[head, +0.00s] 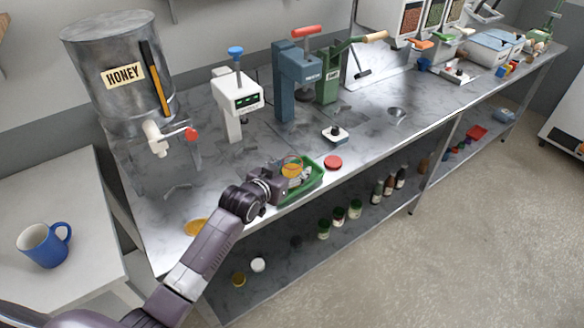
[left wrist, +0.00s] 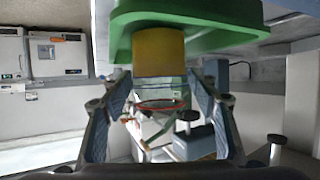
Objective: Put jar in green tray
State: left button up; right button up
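The jar (head: 291,170) is clear glass with yellow-orange honey in its lower part. It stands over the green tray (head: 317,181) near the front edge of the steel bench. My left gripper (head: 279,178) is at the jar from the left. The left wrist view appears upside down; the jar's yellow part (left wrist: 158,52) meets the tray (left wrist: 215,38) at the top. The fingers (left wrist: 160,90) lie on both sides of the jar, with their tips against it. Whether the jar rests on the tray or hangs just above it is unclear. My right gripper is not in view.
A red lid (head: 333,162) lies right of the tray, and a yellow disc (head: 196,227) lies at the bench's front left. The honey tank (head: 120,75), a white device (head: 237,98) and a blue press (head: 292,85) stand behind. Several jars (head: 340,214) stand on the lower shelf.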

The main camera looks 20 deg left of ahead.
pick_arm(q)
jog(key=shift+o, duration=0.5)
jog(key=b+v, duration=0.1)
jog(key=v, duration=1.1)
jog(key=shift+r, duration=0.1)
